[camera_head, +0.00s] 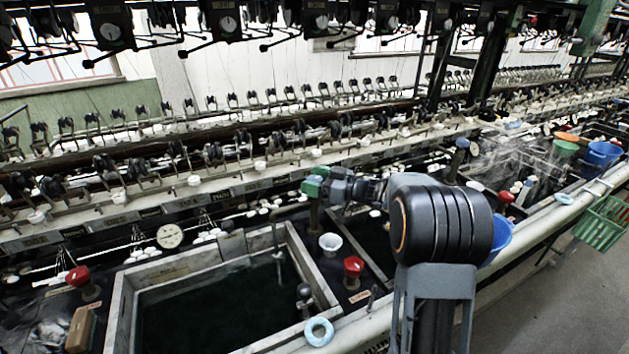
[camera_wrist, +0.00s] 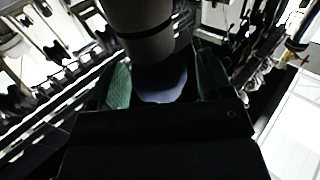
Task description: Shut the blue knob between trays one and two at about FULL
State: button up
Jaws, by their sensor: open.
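My gripper (camera_head: 315,184) with green fingertips is in the head view, just above a brownish post (camera_head: 314,213) beside the nearest stone-rimmed tray (camera_head: 125,300). A second dark tray (camera_head: 352,240) lies to its right. In the wrist view a dark blue rounded thing (camera_wrist: 163,90), which looks like the blue knob, shows between the two green finger pads (camera_wrist: 163,84). The fingers are open, one pad on each side; I cannot tell whether they touch it. In the head view the knob's top is hidden by the fingers. Its setting and any FULL mark cannot be read.
Red knobs stand at the left (camera_head: 78,277), front (camera_head: 353,267) and right (camera_head: 505,198). Another blue-topped knob (camera_head: 462,143) stands farther back. A white bowl (camera_head: 330,243) and a pale blue ring (camera_head: 318,331) are near the tray. A rail of reels runs behind.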

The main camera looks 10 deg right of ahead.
jog(key=c, duration=0.9)
